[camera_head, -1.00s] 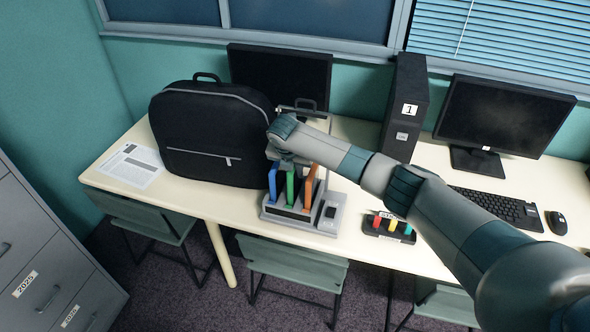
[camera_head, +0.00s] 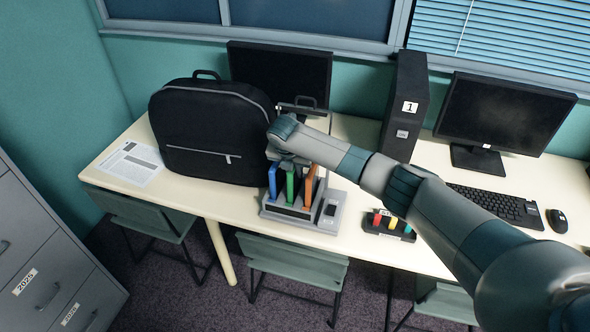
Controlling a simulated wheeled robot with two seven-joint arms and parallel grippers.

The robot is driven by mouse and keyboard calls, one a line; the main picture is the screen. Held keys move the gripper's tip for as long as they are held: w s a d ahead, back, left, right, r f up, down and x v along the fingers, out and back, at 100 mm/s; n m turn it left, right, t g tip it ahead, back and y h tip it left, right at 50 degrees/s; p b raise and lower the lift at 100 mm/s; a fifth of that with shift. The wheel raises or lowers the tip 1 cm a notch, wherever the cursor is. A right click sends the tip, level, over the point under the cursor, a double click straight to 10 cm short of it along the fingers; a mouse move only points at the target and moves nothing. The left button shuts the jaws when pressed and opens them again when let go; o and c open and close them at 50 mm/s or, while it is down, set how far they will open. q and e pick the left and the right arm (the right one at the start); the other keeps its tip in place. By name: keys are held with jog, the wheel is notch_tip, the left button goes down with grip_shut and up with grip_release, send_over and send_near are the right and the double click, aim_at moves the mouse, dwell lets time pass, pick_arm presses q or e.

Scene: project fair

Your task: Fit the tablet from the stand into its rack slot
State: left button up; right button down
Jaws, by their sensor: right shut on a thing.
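A grey rack (camera_head: 285,211) stands near the front edge of the desk. A blue tablet (camera_head: 272,183), a green tablet (camera_head: 290,187) and an orange tablet (camera_head: 309,188) stand upright side by side in it. My right gripper (camera_head: 287,160) is right above the rack, at the tablets' upper edges, pointing down. It is shut on a tablet, but its own body hides the grip, so I cannot tell which one. How deep each tablet sits is also unclear. A stand (camera_head: 304,106) shows partly behind the gripper. My left gripper is not in view.
A black backpack (camera_head: 212,135) stands close to the left of the rack. A small holder (camera_head: 388,229) with coloured pieces lies to the right, under my arm. Monitors, a black computer tower (camera_head: 405,104) and a keyboard (camera_head: 497,206) stand behind and right.

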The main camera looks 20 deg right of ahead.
jog(key=shift+f, duration=0.25)
dwell(0.4)
jog(key=c, duration=1.6)
grip_release()
jog(key=shift+r+p, duration=3.45)
jog(key=shift+r, duration=0.05)
jog(key=shift+s+f, duration=0.1)
